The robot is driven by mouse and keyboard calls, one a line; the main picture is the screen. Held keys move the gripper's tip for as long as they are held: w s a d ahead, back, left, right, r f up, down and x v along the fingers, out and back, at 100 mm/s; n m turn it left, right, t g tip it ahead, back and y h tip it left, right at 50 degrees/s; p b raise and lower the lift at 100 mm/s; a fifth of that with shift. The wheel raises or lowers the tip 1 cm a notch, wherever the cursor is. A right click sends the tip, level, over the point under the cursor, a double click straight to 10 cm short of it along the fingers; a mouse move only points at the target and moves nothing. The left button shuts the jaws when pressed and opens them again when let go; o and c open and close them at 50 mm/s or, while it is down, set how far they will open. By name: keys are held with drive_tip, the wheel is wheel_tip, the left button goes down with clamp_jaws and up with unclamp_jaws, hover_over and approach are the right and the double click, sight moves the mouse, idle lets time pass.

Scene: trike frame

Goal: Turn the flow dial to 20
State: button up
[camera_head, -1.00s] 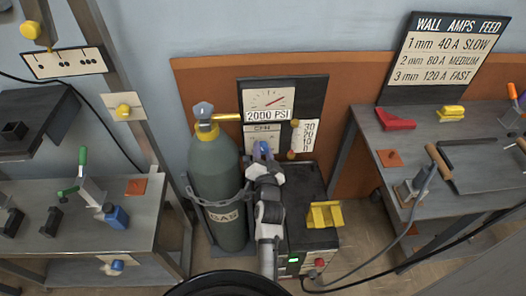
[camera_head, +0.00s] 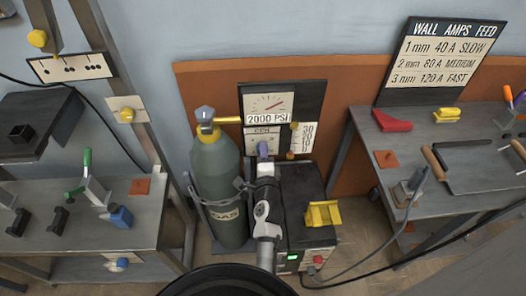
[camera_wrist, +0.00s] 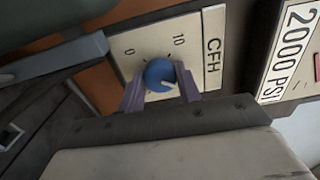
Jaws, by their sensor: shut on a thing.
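The flow dial's blue knob (camera_wrist: 159,72) sits on the white plate (camera_wrist: 195,50) marked CFH in the wrist view. The numerals 0 and 10 show on the plate; the rest of the scale is hidden. A white mark on the knob points to the lower right, near one finger. My gripper (camera_wrist: 160,90) is shut on the knob, one finger on each side. In the head view my gripper (camera_head: 263,150) reaches up to the CFH plate (camera_head: 262,132) and hides the knob.
A gas cylinder (camera_head: 218,175) stands close left of my arm. A gauge reading 2000 PSI (camera_head: 268,105) is above the dial. A yellow block (camera_head: 322,213) sits on the dark machine (camera_head: 302,195).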

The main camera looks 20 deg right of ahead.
drive_tip(key=shift+r+m, duration=0.15)
drive_tip(key=shift+m, duration=0.75)
drive_tip(key=o, duration=1)
drive_tip(key=shift+w, duration=0.1)
drive_tip(key=shift+s, duration=0.2)
